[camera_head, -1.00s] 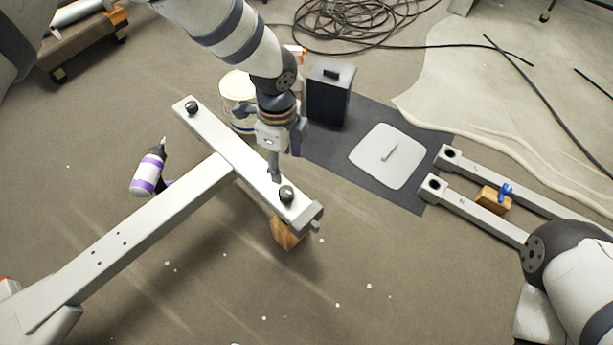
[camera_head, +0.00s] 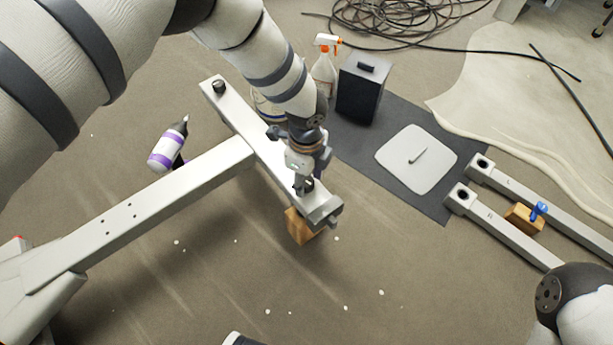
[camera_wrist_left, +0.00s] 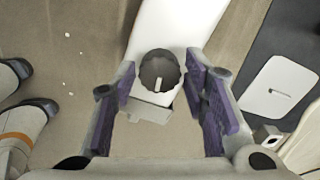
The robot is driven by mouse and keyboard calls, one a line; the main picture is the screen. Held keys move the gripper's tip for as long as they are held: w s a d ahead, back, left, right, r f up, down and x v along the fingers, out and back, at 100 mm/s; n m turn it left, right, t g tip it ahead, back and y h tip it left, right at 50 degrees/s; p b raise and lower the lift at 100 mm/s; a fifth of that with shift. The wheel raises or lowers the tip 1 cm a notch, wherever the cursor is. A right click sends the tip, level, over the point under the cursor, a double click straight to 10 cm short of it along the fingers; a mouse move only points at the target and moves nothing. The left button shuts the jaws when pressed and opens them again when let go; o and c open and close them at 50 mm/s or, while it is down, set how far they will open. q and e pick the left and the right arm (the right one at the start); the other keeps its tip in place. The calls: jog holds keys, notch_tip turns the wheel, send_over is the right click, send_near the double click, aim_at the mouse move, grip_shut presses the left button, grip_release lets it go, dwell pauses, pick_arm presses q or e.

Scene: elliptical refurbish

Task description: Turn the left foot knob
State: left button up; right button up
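A pale crossbar (camera_head: 258,141) of a T-shaped frame carries two dark round knobs. One knob (camera_head: 218,87) is at its far end. The other knob (camera_head: 307,184) is at its near end, partly hidden by my left gripper (camera_head: 302,181). In the left wrist view this near knob (camera_wrist_left: 159,70) is ribbed, with a light slot-like mark. My left gripper (camera_wrist_left: 161,80) is open, with its purple-padded fingers on either side of the knob. I see gaps between knob and pads; the height above it is unclear.
A wooden block (camera_head: 299,228) is under the near end of the crossbar. A dark mat (camera_head: 365,140) bears a pale plate (camera_head: 415,160).

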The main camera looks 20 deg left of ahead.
pick_arm(q)
jog(key=c, duration=0.6)
jog(key=shift+n, duration=0.3)
jog(key=n+p, duration=0.1)
jog(key=n, duration=0.2)
jog(key=shift+n, duration=0.4)
jog(key=n+p, duration=0.1)
jog(key=n, duration=1)
jog(key=shift+n, duration=0.4)
jog(key=n, duration=0.5)
jog(key=shift+p, duration=0.3)
jog(key=shift+n, duration=0.4)
